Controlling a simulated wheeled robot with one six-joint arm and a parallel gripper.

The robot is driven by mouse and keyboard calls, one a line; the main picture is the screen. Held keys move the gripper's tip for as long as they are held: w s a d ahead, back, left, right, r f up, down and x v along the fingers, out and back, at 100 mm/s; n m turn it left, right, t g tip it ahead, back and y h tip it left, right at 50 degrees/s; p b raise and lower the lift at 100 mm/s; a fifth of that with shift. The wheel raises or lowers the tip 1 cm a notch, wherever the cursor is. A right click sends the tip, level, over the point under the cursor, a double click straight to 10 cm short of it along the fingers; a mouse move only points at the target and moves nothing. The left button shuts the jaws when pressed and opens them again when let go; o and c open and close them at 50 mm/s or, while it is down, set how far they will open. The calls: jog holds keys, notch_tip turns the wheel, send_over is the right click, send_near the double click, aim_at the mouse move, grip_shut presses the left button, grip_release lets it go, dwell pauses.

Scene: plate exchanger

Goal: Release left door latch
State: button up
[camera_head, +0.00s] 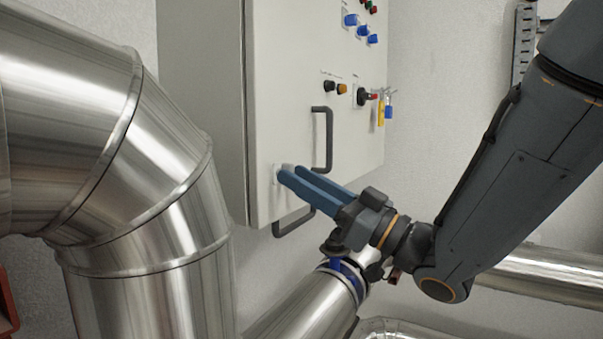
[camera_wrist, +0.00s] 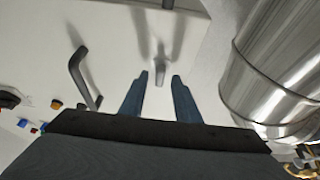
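A light grey control cabinet (camera_head: 285,100) stands ahead with its door shut. A small pale metal latch (camera_wrist: 161,71) sits on the door face near its lower left corner in the head view, where my fingers mostly hide it. My gripper (camera_head: 291,172) reaches to that corner with two long blue fingers. In the wrist view the fingers (camera_wrist: 160,76) are apart, one on each side of the latch in the picture. A gap shows between the latch and each finger. I cannot tell how deep the latch lies between the tips.
A dark door handle (camera_head: 328,140) stands just right of my fingers. Buttons and switches (camera_head: 344,88) sit higher on the door. A large shiny pipe (camera_head: 140,170) bends close on the left. Another metal pipe (camera_head: 310,305) runs below my gripper.

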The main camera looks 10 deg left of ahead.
jog(key=shift+a, duration=0.15)
grip_shut()
jog(key=shift+w+n+b, duration=0.1)
jog(key=shift+n+b, duration=0.4)
jog(key=shift+b, duration=0.05)
jog(key=n+g+h+b, duration=0.1)
jog(key=n+g+b, duration=0.1)
jog(key=n+b, duration=0.5)
jog(key=n+g+h+b, duration=0.1)
jog(key=n+g+b, duration=0.2)
jog(key=n+b, duration=0.4)
jog(key=n+g+h+b, duration=0.1)
jog(key=n+g+b, duration=0.2)
jog(key=n+b, duration=0.4)
jog(key=shift+w+r+n, duration=0.25)
jog(key=shift+r+n, duration=0.05)
